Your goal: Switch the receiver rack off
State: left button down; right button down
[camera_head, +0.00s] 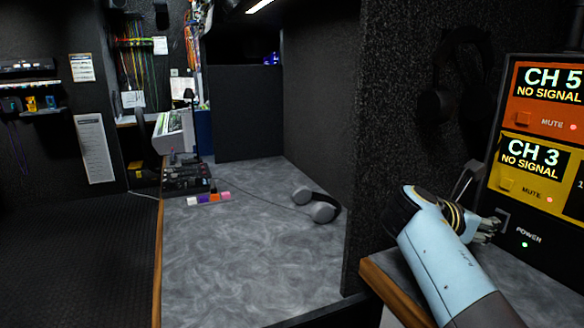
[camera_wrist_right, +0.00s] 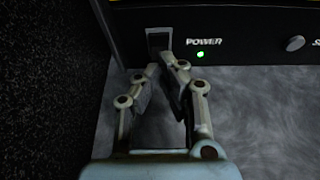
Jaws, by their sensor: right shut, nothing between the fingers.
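The receiver rack (camera_head: 540,190) stands at the right in the head view, with an orange CH 5 panel and a yellow CH 3 panel, both reading NO SIGNAL. Its power switch (camera_wrist_right: 158,38) is a dark rocker left of the POWER label in the wrist view. The power light (camera_wrist_right: 200,54) beside it glows green, also in the head view (camera_head: 524,244). My right gripper (camera_head: 492,226) is in front of the rack's lower left corner. In the wrist view its fingertips (camera_wrist_right: 168,66) are together, empty and just below the switch; I cannot tell whether they touch. My left gripper is not in view.
A dark partition wall (camera_head: 405,140) stands left of the rack. Grey headphones (camera_head: 318,210) lie on the grey worktop (camera_head: 240,260), with coloured pieces (camera_head: 210,198) further back. A round knob (camera_wrist_right: 296,43) sits right of the power light. The worktop's middle is bare.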

jog(key=shift+x, duration=1.3)
dwell(0.5)
